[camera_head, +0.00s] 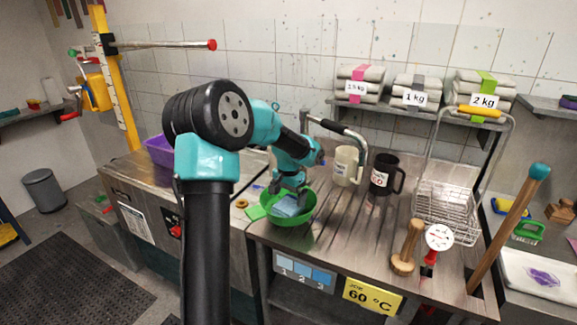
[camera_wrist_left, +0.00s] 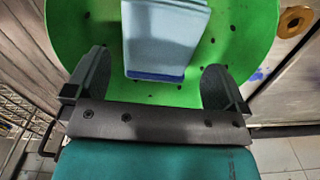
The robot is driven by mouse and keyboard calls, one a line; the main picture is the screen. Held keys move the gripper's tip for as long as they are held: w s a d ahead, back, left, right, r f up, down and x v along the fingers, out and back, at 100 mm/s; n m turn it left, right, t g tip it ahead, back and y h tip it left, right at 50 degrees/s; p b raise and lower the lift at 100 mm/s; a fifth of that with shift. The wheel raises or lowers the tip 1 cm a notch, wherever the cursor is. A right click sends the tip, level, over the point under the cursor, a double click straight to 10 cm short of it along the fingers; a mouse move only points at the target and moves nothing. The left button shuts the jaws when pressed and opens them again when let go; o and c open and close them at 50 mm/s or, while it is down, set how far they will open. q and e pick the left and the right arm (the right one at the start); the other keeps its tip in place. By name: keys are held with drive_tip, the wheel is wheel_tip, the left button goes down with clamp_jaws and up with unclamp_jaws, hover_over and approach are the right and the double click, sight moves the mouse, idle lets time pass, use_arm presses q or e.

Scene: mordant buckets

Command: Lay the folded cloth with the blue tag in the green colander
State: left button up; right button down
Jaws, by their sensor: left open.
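I cannot make out a separate tag. My left gripper (camera_head: 290,188) is above the colander, its fingers (camera_wrist_left: 155,78) spread apart on either side of the cloth's near end, with gaps between them and the cloth. My right gripper is not in view.
A cream mug (camera_head: 346,166) and a black mug (camera_head: 383,174) stand right of the colander. A wire basket (camera_head: 450,205), wooden pestle (camera_head: 407,247) and dial gauge (camera_head: 439,238) are farther right. Folded cloth stacks sit on the shelf (camera_head: 420,108). A purple tub (camera_head: 159,150) is left.

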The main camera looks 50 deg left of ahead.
use_arm(q)
wheel_tip(320, 180, up, 16)
idle(0.5)
drive_tip(key=shift+f, duration=0.15)
idle(0.7)
